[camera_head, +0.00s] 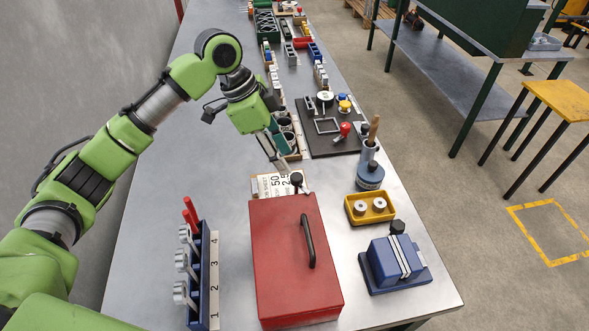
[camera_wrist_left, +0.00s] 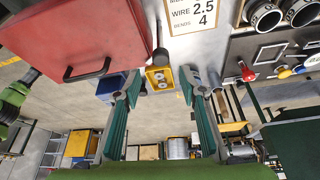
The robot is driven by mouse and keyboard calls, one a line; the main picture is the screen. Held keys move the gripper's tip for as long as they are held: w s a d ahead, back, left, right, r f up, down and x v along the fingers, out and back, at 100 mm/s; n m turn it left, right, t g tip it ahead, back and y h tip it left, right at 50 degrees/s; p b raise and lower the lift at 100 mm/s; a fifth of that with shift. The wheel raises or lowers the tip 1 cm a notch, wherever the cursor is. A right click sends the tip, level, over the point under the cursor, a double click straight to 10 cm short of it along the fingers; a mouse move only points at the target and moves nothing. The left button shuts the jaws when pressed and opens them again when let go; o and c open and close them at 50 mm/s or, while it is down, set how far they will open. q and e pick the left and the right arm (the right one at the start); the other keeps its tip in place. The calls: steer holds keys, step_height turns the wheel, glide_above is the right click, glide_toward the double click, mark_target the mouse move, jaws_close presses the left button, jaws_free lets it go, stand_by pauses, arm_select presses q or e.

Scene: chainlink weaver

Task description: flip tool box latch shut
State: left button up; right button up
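The red tool box (camera_head: 280,260) stands closed on the metal bench, with a black handle (camera_head: 308,242) on its lid. It also shows at the upper left of the left wrist view (camera_wrist_left: 60,35). A short lever with a black knob (camera_head: 296,179) stands up at the box's far edge and looks like the latch. The knob also shows in the left wrist view (camera_wrist_left: 160,56). My left gripper (camera_head: 277,157) is above and beyond that edge, apart from the knob. In the wrist view its fingers (camera_wrist_left: 160,84) are spread with nothing between them. My right gripper is out of view.
A printed sheet (camera_head: 275,185) lies behind the box. A numbered blue rack (camera_head: 204,280) stands left; a yellow tray (camera_head: 370,208) and a blue vise-like block (camera_head: 395,263) stand right. A dark board (camera_head: 325,125) with parts lies farther back. Bare bench separates rack and box.

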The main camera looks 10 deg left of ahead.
mark_target(296, 176)
arm_select(q)
steer(key=p+x, duration=0.1)
steer(key=x, duration=0.5)
steer(key=shift+w+d+f, duration=0.1)
steer(key=shift+d+f, duration=0.1)
steer(key=shift+f, duration=0.25)
jaws_close()
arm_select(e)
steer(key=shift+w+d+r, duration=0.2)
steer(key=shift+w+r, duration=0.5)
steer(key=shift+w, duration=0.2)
